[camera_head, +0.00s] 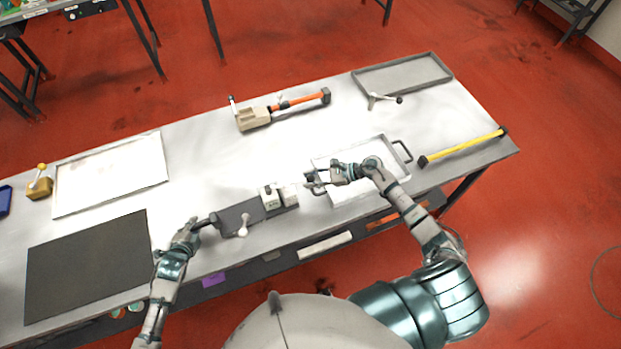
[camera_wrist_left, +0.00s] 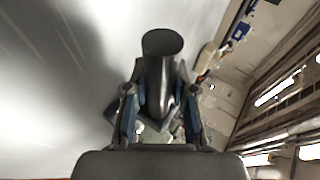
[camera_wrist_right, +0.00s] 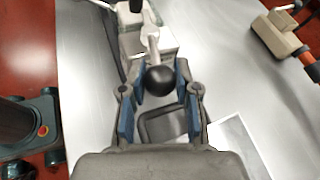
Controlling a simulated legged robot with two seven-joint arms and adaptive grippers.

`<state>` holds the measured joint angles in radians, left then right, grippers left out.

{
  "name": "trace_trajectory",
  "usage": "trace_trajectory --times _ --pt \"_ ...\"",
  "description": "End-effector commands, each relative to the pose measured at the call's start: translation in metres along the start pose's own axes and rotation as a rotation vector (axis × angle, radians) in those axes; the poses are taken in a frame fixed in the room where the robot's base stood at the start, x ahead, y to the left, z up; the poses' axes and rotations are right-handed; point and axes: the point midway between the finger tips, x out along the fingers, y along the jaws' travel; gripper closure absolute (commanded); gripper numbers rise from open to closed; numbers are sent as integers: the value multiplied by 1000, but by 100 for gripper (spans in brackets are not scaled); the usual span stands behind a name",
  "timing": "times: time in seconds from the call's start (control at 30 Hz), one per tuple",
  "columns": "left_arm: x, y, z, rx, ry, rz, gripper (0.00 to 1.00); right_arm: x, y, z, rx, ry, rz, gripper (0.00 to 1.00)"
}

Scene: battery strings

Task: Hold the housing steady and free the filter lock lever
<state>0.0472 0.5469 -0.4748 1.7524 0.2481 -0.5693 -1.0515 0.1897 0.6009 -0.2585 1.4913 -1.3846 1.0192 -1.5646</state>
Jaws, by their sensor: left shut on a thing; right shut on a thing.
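The dark grey housing (camera_head: 238,217) lies near the table's front edge, with pale blocks (camera_head: 270,197) at its right end and a small white-knobbed lever (camera_head: 243,228) on its front side. My left gripper (camera_head: 196,227) is shut on the dark round handle at the housing's left end; the handle (camera_wrist_left: 162,75) stands between the fingers in the left wrist view. My right gripper (camera_head: 312,180) is just past the right end. In the right wrist view it is shut on the black ball knob (camera_wrist_right: 160,80) of a silver lever (camera_wrist_right: 152,45), which runs to the pale block.
A metal tray with handles (camera_head: 378,201) lies under my right forearm. An orange-handled tool (camera_head: 253,118), a loose lever (camera_head: 380,99), a grey tray (camera_head: 405,77) and a yellow bar (camera_head: 462,148) lie around. A black mat (camera_head: 85,265) and white tray (camera_head: 110,174) lie left.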

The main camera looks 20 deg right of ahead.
Motion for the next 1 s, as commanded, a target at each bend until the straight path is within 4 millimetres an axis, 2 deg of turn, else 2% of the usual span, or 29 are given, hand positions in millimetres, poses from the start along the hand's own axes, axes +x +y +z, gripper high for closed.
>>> trace_trajectory --times 0.03,0.37,0.67,1.0 --pt "1 13 0 -2 -4 26 100 1 2 -1 1 0 2 100" --pt "1 13 0 -2 -3 26 100 1 12 -2 38 26 -83 100" --pt "1 13 0 -3 -3 26 100 2 31 2 126 76 -294 100" --pt "1 13 1 -4 -3 26 100 13 53 16 231 97 -532 100"
